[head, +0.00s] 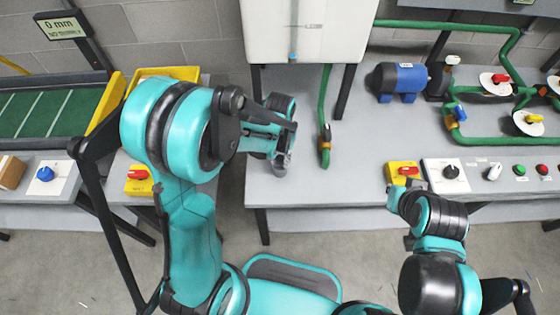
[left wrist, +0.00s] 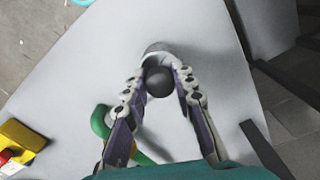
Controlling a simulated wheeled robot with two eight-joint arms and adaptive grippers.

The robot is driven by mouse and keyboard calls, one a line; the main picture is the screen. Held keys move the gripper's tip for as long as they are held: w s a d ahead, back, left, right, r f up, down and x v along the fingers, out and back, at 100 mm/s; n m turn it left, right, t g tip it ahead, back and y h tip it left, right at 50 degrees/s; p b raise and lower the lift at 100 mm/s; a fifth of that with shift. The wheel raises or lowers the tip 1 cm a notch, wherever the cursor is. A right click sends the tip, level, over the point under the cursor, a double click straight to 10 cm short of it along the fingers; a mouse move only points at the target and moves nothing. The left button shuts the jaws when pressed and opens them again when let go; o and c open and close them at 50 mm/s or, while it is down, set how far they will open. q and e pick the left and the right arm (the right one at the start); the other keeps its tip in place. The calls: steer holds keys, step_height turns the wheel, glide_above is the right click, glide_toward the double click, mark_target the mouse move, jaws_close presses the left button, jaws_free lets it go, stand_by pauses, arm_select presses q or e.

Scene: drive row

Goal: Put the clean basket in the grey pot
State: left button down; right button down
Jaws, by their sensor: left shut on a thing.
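My left gripper (head: 282,150) is over the left part of the grey bench, shut on a dark round knob (left wrist: 159,82) that shows between its fingertips in the left wrist view. A light grey round thing (left wrist: 158,52) shows just beyond the knob. In the head view a small grey piece (head: 280,169) shows under the fingertips. I cannot tell whether it is the clean basket or the grey pot; neither shows clearly. My right gripper (head: 407,190) is at the bench's front edge, near a yellow switch box, and its fingers are too unclear to judge.
The grey bench (head: 350,185) has bare room right of my left gripper. A green pipe (head: 325,115) with a valve comes down behind it, below a white tank (head: 305,35). A blue motor (head: 398,80) and a yellow switch box (head: 402,172) stand to the right.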

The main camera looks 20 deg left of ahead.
arm_select(q)
steer(key=shift+f, duration=0.1)
steer(key=shift+f, duration=0.15)
steer(key=c, duration=1.3)
jaws_free()
steer(key=shift+o, duration=0.2)
